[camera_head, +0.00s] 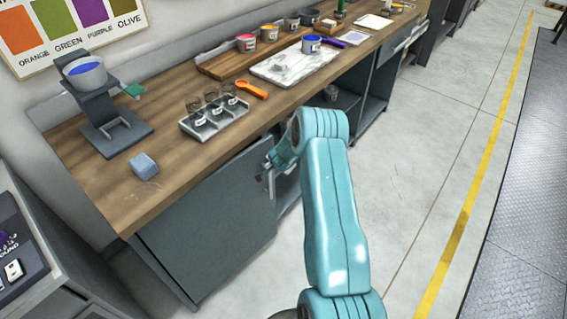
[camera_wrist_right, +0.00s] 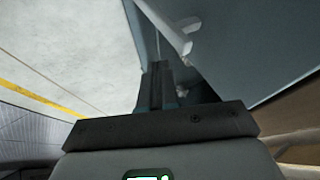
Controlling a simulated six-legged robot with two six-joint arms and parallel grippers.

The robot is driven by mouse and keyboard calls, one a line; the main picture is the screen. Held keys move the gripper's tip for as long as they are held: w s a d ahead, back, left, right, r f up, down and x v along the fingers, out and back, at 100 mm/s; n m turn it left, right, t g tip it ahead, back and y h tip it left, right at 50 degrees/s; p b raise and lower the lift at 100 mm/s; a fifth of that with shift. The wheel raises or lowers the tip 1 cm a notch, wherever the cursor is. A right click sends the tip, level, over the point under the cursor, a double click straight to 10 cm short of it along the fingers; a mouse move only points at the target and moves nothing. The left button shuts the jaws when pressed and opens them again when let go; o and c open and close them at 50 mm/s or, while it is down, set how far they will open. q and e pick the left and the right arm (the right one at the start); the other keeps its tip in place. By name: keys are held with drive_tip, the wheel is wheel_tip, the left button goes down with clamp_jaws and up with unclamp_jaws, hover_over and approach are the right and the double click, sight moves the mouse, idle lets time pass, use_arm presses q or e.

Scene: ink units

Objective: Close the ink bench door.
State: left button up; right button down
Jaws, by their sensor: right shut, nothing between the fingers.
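The ink bench door (camera_head: 215,228) is a dark grey-blue panel under the wooden worktop (camera_head: 90,190). It stands partly open, its right edge out from the bench front, with a gap beside it. My teal right arm reaches in from below in the head view. My right gripper (camera_head: 268,167) is at the door's right edge, partly hidden by the wrist. In the right wrist view the gripper (camera_wrist_right: 157,85) is shut and empty, close to the door panel (camera_wrist_right: 250,45) and its pale handle (camera_wrist_right: 185,35). I cannot tell whether it touches the door. My left gripper is not in view.
Open shelves (camera_head: 345,98) lie right of the door. The floor (camera_head: 430,140) at right is clear.

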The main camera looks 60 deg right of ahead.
drive_tip(key=v, duration=1)
drive_tip(key=w+d+r+n+t+h+b, duration=0.1)
drive_tip(key=d+r+n+t+h+b, duration=0.1)
drive_tip(key=d+r+n+h, duration=0.25)
drive_tip(key=w+a+f+n+t+y+b, duration=0.1)
drive_tip(key=a+f+n+t+y+b, duration=0.55)
drive_tip(key=b, duration=1.25)
drive_tip(key=s+a+f+n+t+b, duration=0.2)
drive_tip(key=a+f+n+t+b, duration=0.2)
drive_tip(key=f+n+t+b, duration=0.45)
use_arm(q)
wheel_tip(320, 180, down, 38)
drive_tip(key=b, duration=0.8)
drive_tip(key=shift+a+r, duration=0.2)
use_arm(e)
drive_tip(key=m+g+h, duration=0.2)
drive_tip(key=m+g, duration=0.1)
drive_tip(key=g, duration=0.1)
hover_over(263, 186)
drive_tip(key=s+a, duration=0.2)
drive_tip(key=a, duration=0.2)
drive_tip(key=f, duration=0.9)
drive_tip(key=shift+d, duration=0.25)
